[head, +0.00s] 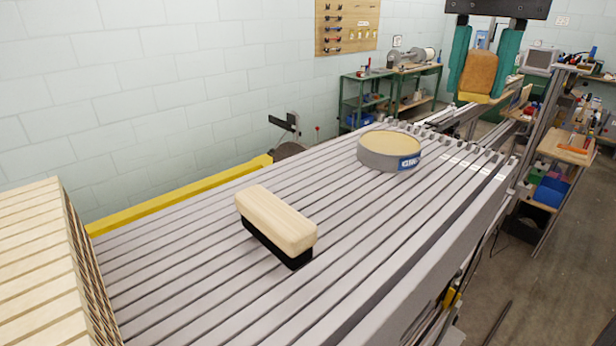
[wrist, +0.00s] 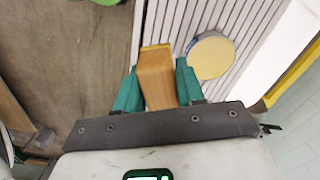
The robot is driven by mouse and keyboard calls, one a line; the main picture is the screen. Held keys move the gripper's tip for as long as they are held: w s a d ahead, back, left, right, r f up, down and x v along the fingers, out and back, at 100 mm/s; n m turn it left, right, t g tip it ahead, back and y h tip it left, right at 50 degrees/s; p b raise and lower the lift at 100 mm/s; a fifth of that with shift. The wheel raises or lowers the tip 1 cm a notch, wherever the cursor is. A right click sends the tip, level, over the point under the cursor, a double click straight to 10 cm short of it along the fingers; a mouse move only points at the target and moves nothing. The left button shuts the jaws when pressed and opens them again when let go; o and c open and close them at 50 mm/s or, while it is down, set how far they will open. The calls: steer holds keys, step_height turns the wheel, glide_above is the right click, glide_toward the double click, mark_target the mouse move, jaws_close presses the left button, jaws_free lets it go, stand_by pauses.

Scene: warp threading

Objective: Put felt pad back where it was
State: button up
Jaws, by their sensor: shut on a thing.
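My gripper (head: 486,60) has teal fingers and is shut on a tan-brown block with a yellow lower edge, which I take to be the felt pad (head: 479,73). It is held in the air beyond the far right end of the slatted bed. In the wrist view the felt pad (wrist: 156,80) sits between both teal fingers of my gripper (wrist: 160,85), its far end sticking out past them. Its material is not clear from the frames.
A slatted grey bed (head: 190,240) fills the middle. On it stand a wooden-backed brush with a black underside (head: 275,225) and a round tin (head: 388,150) with a yellowish top. Bare slats lie between them. A slatted wooden box (head: 35,260) stands at left, a yellow rail (head: 180,195) behind.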

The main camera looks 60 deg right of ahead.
steer(key=w+a+f+p, duration=0.2)
steer(key=w+a+f, duration=0.25)
steer(key=w, duration=0.35)
glide_above(345, 194)
steer(key=f, duration=0.4)
steer(key=shift+s+d, duration=0.35)
steer(key=shift+s, duration=0.05)
steer(key=shift+w+a+f, duration=0.25)
steer(key=shift+w+f, duration=0.05)
steer(key=shift+f, duration=0.2)
step_height(345, 194, down, 3)
steer(key=shift+w+a+p, duration=0.1)
steer(key=shift+p, duration=0.8)
steer(key=shift+f, duration=0.25)
steer(key=shift+f, duration=0.15)
steer(key=o, duration=0.9)
steer(key=shift+o, duration=0.2)
